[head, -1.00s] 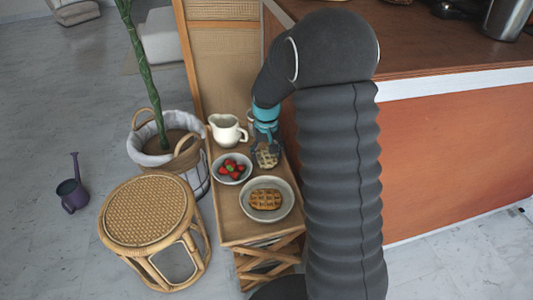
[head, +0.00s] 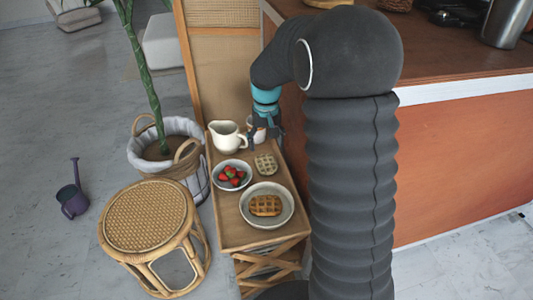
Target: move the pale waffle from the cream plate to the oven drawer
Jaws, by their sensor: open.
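The pale, cream-grey plate (head: 245,213) holds a browner waffle (head: 265,205). My gripper (head: 264,138), dark with a teal band, is open just beyond the pale waffle, apart from it and holding nothing that I can see. The oven drawer is not in view.
A white bowl of strawberries (head: 231,175) and a cream jug (head: 227,137) stand left of my gripper. A cup (head: 258,124) is partly hidden behind it. A rattan stool (head: 152,215) and a potted plant (head: 165,150) stand left; an orange counter (head: 460,150) is right.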

